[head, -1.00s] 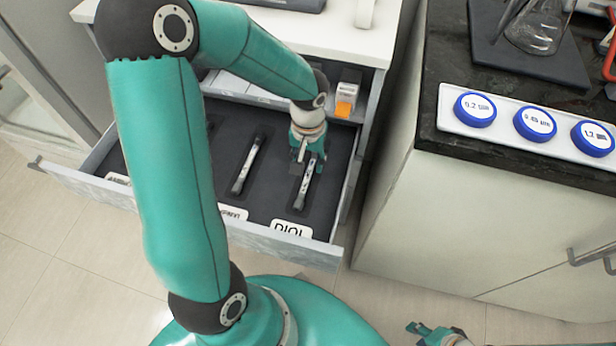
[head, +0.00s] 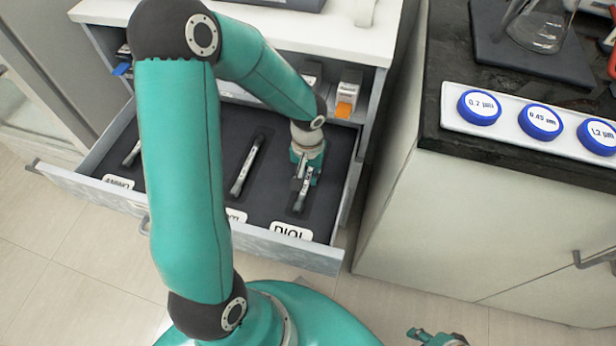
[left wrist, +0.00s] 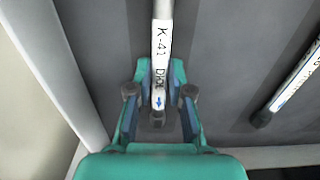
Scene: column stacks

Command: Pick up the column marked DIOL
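The column marked DIOL (left wrist: 161,65) is a thin grey tube with a white label reading K-41 DIOL; it also shows in the head view (head: 300,195). It is at its slot in the open drawer, behind the DIOL card (head: 291,232). My left gripper (head: 304,174) is over it from above.
Another column (head: 245,168) lies in a slot left of it, and a third (head: 132,153) farther left. The drawer's front wall (head: 240,238) and right side wall are close. A dark counter (head: 520,165) with a white tray of blue-rimmed discs stands right.

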